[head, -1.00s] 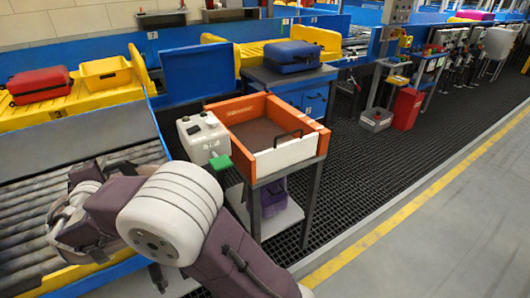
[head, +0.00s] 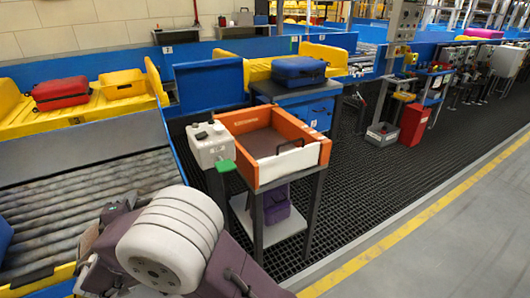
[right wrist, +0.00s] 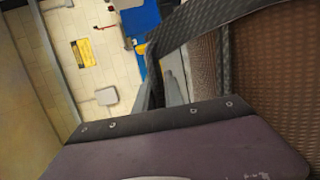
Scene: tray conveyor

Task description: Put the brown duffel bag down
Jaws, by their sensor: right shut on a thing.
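The brown duffel bag (right wrist: 275,90) fills the right side of the right wrist view, with its woven surface close to the camera. A dark strap (right wrist: 215,25) crosses in front of it. My right gripper (right wrist: 168,85) is shut on the bag; the exact grip is partly hidden behind the purple wrist housing. In the head view my right arm comes up from the bottom, and its white joint hides most of the gripper; I cannot make out the bag there. My left gripper is not in view.
A roller conveyor (head: 60,200) lies at the left, with a red suitcase (head: 60,92) and a yellow tray (head: 122,84) behind it. A blue suitcase (head: 299,70) is at the back.

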